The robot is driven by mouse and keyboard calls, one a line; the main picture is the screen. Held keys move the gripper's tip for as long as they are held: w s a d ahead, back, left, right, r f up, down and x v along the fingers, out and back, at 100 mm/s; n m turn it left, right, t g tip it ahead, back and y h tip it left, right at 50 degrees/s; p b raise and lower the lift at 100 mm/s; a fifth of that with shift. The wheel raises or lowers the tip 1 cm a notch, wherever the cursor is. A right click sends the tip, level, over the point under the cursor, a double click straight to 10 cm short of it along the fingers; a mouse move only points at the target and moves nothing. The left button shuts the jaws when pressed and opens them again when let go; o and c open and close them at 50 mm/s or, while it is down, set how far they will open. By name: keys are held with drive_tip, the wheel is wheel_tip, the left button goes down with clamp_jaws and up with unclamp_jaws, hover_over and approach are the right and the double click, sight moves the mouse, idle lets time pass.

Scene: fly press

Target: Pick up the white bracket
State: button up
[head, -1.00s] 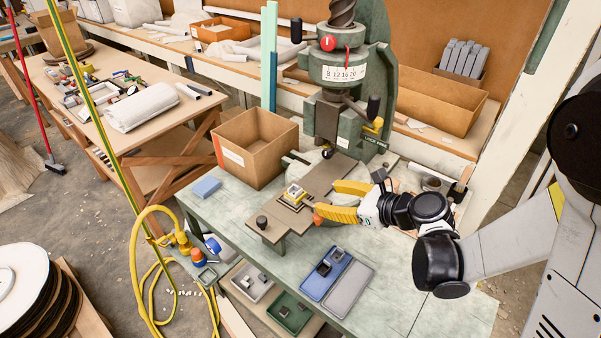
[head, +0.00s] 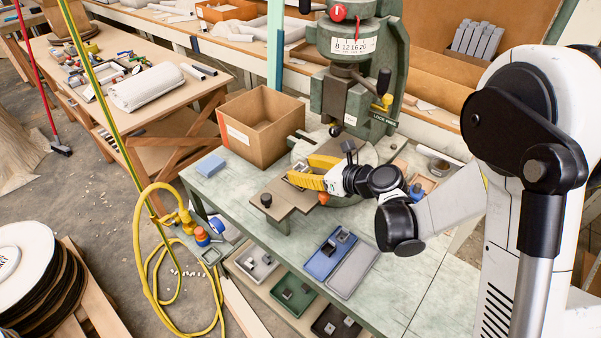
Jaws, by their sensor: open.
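My gripper (head: 299,168) has yellow fingers and reaches in from the right over the brown plate (head: 266,185) of the fly press. Its fingers are apart, one on the far side and one on the near side of a small fixture on the plate. The white bracket is not clearly visible; the fixture spot where a small pale piece showed earlier is now mostly covered by the fingers. I cannot tell whether the fingers touch anything there.
The green press (head: 353,95) rises behind the plate. A blue tray (head: 322,264) and a grey tray (head: 354,272) lie in front. The green bench's (head: 400,290) front right is clear.

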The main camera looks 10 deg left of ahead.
drive_tip(key=shift+w+a+f, duration=0.2)
drive_tip(key=shift+w+a, duration=0.05)
drive_tip(key=shift+a, duration=0.05)
drive_tip(key=shift+s, duration=0.15)
clamp_jaws()
drive_tip(key=shift+d, duration=0.1)
drive_tip(key=shift+r, duration=0.2)
